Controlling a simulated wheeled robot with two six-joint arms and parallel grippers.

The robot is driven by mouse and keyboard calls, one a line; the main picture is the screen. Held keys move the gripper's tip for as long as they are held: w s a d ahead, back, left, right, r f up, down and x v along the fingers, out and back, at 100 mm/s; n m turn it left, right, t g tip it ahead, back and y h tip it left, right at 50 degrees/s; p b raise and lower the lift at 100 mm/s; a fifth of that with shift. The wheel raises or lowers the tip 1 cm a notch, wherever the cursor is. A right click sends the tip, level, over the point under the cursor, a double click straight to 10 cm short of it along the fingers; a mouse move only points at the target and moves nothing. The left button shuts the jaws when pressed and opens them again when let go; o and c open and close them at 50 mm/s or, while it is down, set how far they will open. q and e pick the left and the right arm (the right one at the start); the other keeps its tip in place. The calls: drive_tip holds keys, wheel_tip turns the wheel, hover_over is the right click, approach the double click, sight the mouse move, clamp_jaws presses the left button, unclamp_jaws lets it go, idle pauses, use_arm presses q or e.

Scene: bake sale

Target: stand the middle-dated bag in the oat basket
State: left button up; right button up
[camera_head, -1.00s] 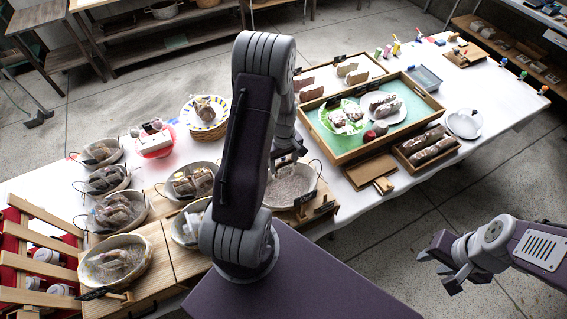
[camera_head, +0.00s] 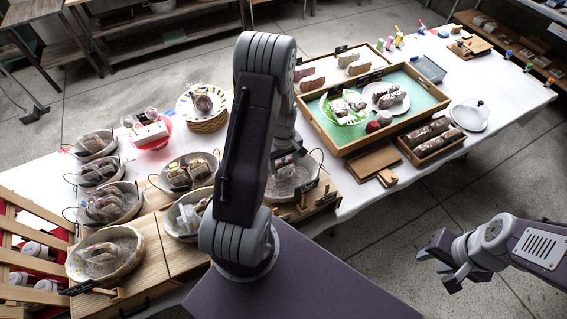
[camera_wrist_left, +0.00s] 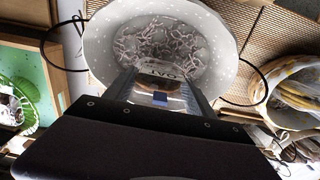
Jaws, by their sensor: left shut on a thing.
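My left gripper (camera_wrist_left: 160,92) is shut on a small clear bag (camera_wrist_left: 159,99) with a blue mark on it, in the left wrist view. Its date cannot be read. Just beyond the fingers is a round pale basket (camera_wrist_left: 222,40) lined with shredded paper, with no bag showing in it. My right gripper (camera_head: 437,268) is open and empty, off the table.
Several baskets with bags stand at the left, one nearby (camera_head: 215,158). A wooden tray with a green base (camera_head: 420,98) lies to the right, with a small wooden board (camera_head: 370,163) before it. A wooden rack (camera_head: 22,235) is at the far left.

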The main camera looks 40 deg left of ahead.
use_arm(q)
drive_tip(key=shift+f+b, duration=0.4)
drive_tip(key=shift+f, duration=0.15)
drive_tip(key=o, duration=1)
wheel_tip(320, 180, up, 12)
drive_tip(key=p, duration=1.1)
drive_tip(key=shift+r, duration=0.25)
drive_tip(key=shift+f, duration=0.1)
